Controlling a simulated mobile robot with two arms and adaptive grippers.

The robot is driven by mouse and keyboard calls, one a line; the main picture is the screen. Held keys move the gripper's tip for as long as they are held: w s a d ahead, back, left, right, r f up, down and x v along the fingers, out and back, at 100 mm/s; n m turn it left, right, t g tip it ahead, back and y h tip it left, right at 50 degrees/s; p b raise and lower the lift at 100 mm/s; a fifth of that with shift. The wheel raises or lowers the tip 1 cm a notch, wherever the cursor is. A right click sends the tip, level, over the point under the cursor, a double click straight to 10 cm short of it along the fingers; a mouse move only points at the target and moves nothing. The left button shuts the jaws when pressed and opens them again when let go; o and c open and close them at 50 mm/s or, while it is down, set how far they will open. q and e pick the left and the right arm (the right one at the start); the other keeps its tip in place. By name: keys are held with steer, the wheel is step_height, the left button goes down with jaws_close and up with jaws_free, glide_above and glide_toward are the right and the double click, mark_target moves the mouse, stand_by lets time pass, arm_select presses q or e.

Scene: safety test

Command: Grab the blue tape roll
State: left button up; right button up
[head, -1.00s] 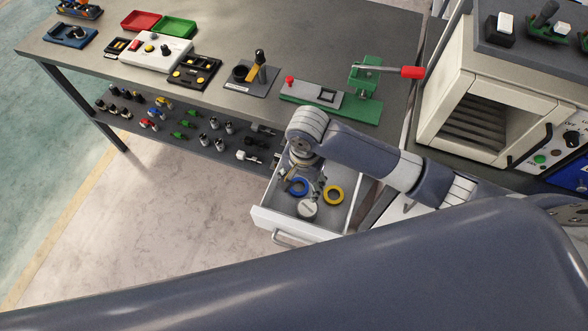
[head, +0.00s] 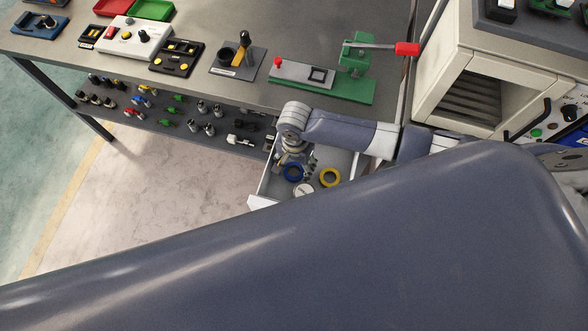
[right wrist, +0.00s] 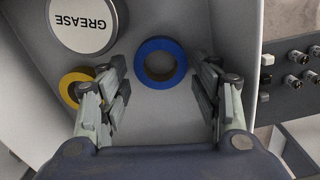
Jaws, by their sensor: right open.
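The blue tape roll (right wrist: 141,62) lies flat on the floor of the open drawer (head: 258,201). In the right wrist view it sits ahead of my right gripper (right wrist: 159,75), between the two spread fingers, which do not appear to touch it. The roll also shows in the head view (head: 294,180), partly covered by my right gripper (head: 298,165), which points down into the drawer. The right gripper is open and empty. My left gripper is not in view.
A yellow tape roll (head: 330,186) and a round grease tin (right wrist: 87,22) lie close by in the same drawer. The drawer walls stand around them. The workbench (head: 205,88) with fixtures is behind, and an open-fronted machine (head: 440,75) is at the right.

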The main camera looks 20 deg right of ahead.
steer(key=shift+f, duration=0.75)
steer(key=shift+c, duration=0.8)
steer(key=c, duration=0.5)
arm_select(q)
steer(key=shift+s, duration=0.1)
arm_select(e)
steer(key=shift+c, duration=0.5)
